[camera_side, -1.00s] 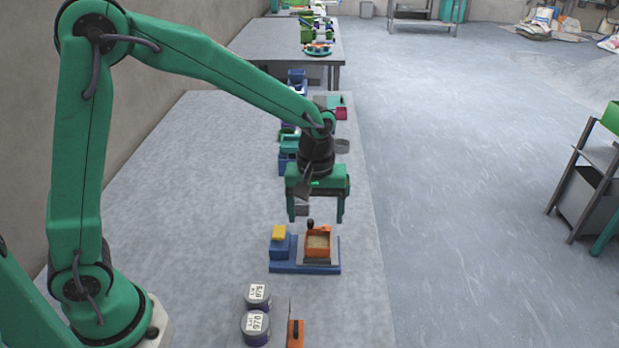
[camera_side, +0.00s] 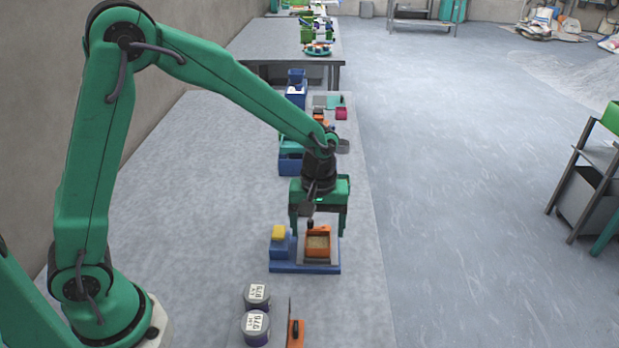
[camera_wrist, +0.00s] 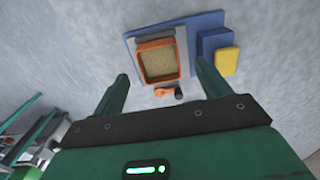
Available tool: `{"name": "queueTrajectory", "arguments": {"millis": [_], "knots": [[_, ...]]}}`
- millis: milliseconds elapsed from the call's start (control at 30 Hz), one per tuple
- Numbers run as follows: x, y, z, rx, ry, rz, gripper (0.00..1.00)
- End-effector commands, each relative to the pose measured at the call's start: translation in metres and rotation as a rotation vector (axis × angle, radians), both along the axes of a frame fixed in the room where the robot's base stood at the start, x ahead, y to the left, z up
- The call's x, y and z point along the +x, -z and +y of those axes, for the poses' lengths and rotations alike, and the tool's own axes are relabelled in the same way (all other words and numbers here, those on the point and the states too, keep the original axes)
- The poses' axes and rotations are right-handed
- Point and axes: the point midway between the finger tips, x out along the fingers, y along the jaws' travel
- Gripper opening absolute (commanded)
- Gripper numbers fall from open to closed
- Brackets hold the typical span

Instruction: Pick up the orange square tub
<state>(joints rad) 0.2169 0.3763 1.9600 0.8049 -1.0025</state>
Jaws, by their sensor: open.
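The orange square tub (camera_side: 318,242) holds tan powder and stands on the grey plate of a blue device (camera_side: 291,267) on the table. A dark-tipped handle sticks up at the tub's far side. In the wrist view the tub (camera_wrist: 141,66) shows its square rim, with an orange tab and dark knob on its near side. My gripper (camera_side: 319,234) is open and empty, with its fingers spread above and just behind the tub. In the wrist view my gripper (camera_wrist: 160,82) has one finger on each side of the tub's near edge, apart from it.
A yellow-topped blue block (camera_side: 279,236) is part of the device, left of the tub. Two labelled jars (camera_side: 256,327) and an orange-handled tool (camera_side: 294,332) stand nearer the camera. Several bins (camera_side: 291,162) stand farther back. The table's left side is clear.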

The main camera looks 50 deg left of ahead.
Motion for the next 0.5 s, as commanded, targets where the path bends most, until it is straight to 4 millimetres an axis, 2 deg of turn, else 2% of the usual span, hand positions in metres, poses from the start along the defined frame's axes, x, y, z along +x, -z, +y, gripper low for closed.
{"name": "queueTrajectory", "arguments": {"millis": [300,500], "knots": [[0.000,0.035,0.000,0.001,0.000,0.004,0.76],[0.000,0.046,0.000,0.001,0.000,0.001,0.76]]}}
